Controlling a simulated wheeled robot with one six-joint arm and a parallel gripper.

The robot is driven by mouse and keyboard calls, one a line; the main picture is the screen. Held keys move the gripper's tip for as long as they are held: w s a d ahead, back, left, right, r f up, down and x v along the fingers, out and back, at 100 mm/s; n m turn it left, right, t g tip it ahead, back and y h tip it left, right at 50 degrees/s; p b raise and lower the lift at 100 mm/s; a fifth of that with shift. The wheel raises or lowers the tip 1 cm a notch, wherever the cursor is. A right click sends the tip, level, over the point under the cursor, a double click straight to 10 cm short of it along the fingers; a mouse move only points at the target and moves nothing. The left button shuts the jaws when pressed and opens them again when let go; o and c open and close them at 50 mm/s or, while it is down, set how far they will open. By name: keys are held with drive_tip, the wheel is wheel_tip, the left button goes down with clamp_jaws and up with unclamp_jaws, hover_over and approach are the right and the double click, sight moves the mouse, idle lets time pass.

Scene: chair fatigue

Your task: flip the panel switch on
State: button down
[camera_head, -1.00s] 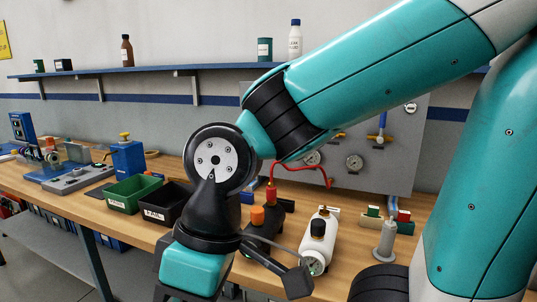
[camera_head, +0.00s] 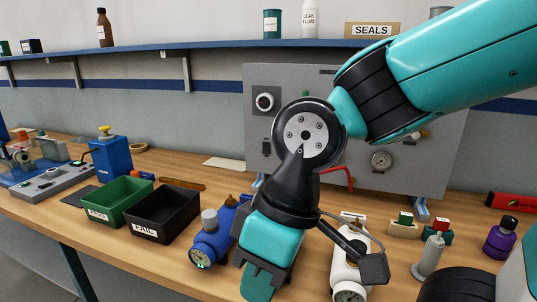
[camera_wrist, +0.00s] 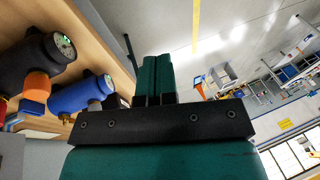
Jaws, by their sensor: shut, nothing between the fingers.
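The grey panel (camera_head: 345,85) stands upright at the back of the bench. A round dial or knob (camera_head: 264,102) and a small dark fitting (camera_head: 266,148) show on its left side. A small green part (camera_head: 305,93) is near its top. I cannot tell which of these is the switch or how it is set. My arm hides the panel's middle. My gripper (camera_head: 257,284) points down at the bench's front, well in front of and below the panel. In the wrist view its teal fingers (camera_wrist: 155,78) are together and empty.
A blue cylinder with a gauge (camera_head: 211,246) is left of my gripper, and a white one (camera_head: 346,268) is right. Green (camera_head: 118,202) and black (camera_head: 163,216) bins stand further left. A shelf (camera_head: 215,47) runs above the bench. A grey upright part (camera_head: 430,255) stands at right.

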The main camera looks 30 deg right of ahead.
drive_tip(key=w+d+f+m+t+h, duration=0.2)
drive_tip(key=w+d+t, duration=0.1)
drive_tip(key=w, duration=1.1)
drive_tip(key=n+t+h+p, duration=0.1)
drive_tip(key=n+t+h, duration=0.2)
drive_tip(key=t+h, duration=0.8)
approach(266, 152)
drive_tip(key=a+g+h, duration=0.4)
drive_tip(key=a, duration=0.1)
drive_tip(key=shift+w+d, duration=0.2)
drive_tip(key=shift+w, duration=0.25)
drive_tip(key=p+x, duration=0.3)
drive_tip(key=x, duration=0.7)
drive_tip(key=shift+r, duration=0.2)
drive_tip(key=shift+d, duration=0.1)
